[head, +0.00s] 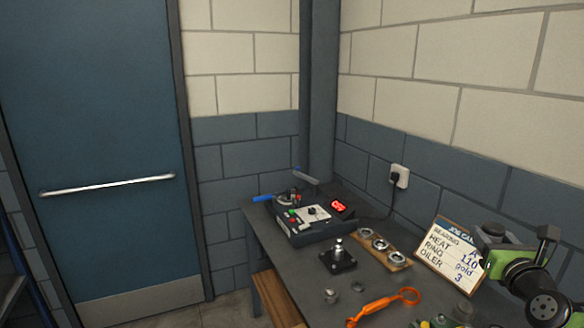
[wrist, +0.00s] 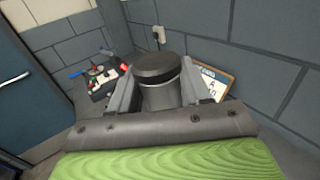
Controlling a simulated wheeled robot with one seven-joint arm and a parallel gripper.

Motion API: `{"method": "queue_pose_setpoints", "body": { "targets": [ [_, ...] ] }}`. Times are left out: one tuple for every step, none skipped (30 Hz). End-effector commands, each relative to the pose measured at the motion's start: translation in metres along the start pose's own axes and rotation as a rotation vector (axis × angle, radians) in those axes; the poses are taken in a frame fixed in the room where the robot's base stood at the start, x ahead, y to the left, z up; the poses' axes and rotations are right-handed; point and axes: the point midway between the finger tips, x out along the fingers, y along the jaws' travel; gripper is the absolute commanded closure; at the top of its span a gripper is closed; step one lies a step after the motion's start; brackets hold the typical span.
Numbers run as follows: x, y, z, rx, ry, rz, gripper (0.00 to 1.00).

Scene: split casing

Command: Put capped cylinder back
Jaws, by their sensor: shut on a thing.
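The capped cylinder (wrist: 160,95) is grey with a darker, wider cap on top. In the wrist view it stands between the two grey fingers of my gripper (wrist: 157,88), which is shut on it. Its lower part is hidden by the gripper body. In the head view my gripper (head: 490,256) is at the right, beside the job card and above the right part of the bench. The cylinder is hard to make out there, and where it belongs cannot be told.
The grey bench (head: 285,262) carries a control box (head: 310,218) with a red display, a dark block with a metal post (head: 338,256), a wooden board with rings (head: 380,249), an orange tool (head: 382,306) and a job card (head: 450,256). Walls close off the back and right.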

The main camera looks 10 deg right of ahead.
Motion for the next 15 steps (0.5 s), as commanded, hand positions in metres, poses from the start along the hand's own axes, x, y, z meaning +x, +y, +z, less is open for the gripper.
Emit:
{"method": "queue_pose_setpoints", "body": {
  "targets": [
    [0.005, 0.005, -0.031, 0.02, 0.01, 0.037, 0.88],
    [0.007, 0.011, -0.046, 0.022, 0.009, 0.066, 0.88],
    [0.01, 0.018, -0.065, 0.023, 0.008, 0.104, 0.88],
    [0.011, 0.025, -0.079, 0.024, 0.007, 0.134, 0.88],
    [0.012, 0.031, -0.092, 0.024, 0.005, 0.163, 0.88],
    [0.013, 0.041, -0.109, 0.024, 0.003, 0.206, 0.88],
    [0.013, 0.048, -0.122, 0.023, 0.002, 0.239, 0.88],
    [0.012, 0.057, -0.135, 0.024, 0.002, 0.276, 0.88],
    [0.011, 0.069, -0.152, 0.024, 0.001, 0.327, 0.88],
    [0.009, 0.079, -0.166, 0.022, 0.0, 0.369, 0.88],
    [0.007, 0.089, -0.179, 0.022, 0.0, 0.414, 0.88],
    [0.003, 0.105, -0.197, 0.022, -0.002, 0.479, 0.88],
    [-0.001, 0.119, -0.21, 0.021, -0.003, 0.533, 0.88],
    [-0.006, 0.134, -0.223, 0.02, -0.003, 0.591, 0.88],
    [-0.013, 0.153, -0.239, 0.017, -0.004, 0.668, 0.88]
  ]
}}
